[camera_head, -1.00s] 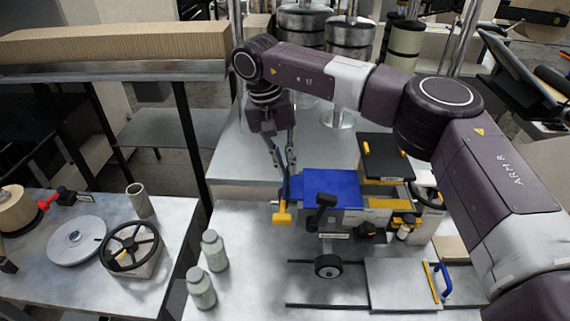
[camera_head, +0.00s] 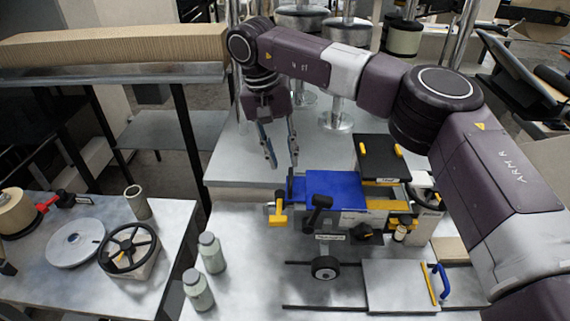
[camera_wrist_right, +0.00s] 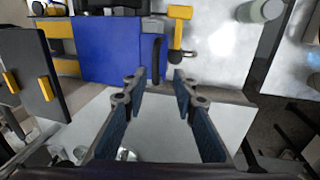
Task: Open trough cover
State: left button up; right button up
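A blue cover panel (camera_head: 335,186) lies on top of the machine in the middle of the bench. A dark upright bar handle (camera_wrist_right: 157,55) stands at its edge in the wrist view, where the blue panel (camera_wrist_right: 108,48) is also seen. My right gripper (camera_head: 283,164) points down just behind the left end of the blue panel. In the wrist view my right gripper (camera_wrist_right: 160,78) is open and empty, its fingers apart, with the bar handle ahead between the tips and not touched as far as I can see. My left gripper is out of view.
A yellow-headed lever (camera_head: 278,208) stands left of the blue panel. A black plate with yellow handles (camera_head: 380,158) is behind it to the right. Two bottles (camera_head: 211,253) stand at the front left. The rear bench (camera_head: 232,168) is mostly clear.

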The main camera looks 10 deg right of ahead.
notch_tip(320, 180, up, 9)
jog(key=a, duration=0.2)
jog(key=shift+w+f, duration=0.2)
jog(key=shift+w, duration=0.05)
